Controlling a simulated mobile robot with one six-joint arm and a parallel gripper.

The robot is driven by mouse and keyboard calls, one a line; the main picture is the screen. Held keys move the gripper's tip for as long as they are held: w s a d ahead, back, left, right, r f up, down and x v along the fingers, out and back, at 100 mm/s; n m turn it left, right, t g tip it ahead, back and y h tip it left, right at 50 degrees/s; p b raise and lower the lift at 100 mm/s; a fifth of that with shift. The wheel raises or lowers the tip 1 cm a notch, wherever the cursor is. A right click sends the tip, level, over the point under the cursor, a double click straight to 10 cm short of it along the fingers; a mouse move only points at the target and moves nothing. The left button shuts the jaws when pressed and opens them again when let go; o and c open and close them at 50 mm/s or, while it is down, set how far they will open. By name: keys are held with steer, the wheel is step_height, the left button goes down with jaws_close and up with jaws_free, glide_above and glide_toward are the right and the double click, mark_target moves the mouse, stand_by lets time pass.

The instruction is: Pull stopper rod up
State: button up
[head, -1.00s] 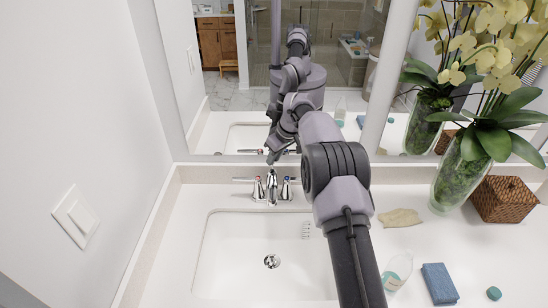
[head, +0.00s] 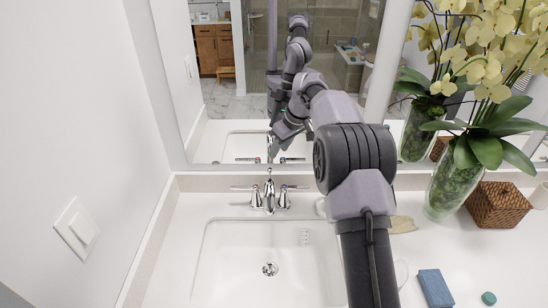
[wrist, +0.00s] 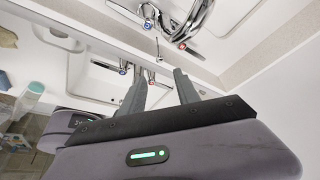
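The chrome faucet (head: 269,195) stands behind the sink with a lever handle on each side. The stopper rod (head: 269,171) shows as a thin upright piece with a small knob at the faucet's top rear. In the wrist view the faucet (wrist: 185,22) is at the top, and the thin rod (wrist: 157,48) shows just beyond the fingertips. My gripper (wrist: 158,80) is open, with its two fingers apart and nothing between them. In the head view my gripper (head: 273,145) hangs above the faucet, in front of the mirror, partly overlapping its reflection.
The mirror (head: 225,140) stands close behind the faucet and reflects my arm. The sink basin (head: 230,262) is empty. To the right are a glass vase (head: 445,185), a woven basket (head: 497,204), a tan cloth (head: 403,224) and a blue sponge (head: 435,288). A wall is close on the left.

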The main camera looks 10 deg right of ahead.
steer(key=p+v, duration=0.1)
steer(key=v, duration=0.6)
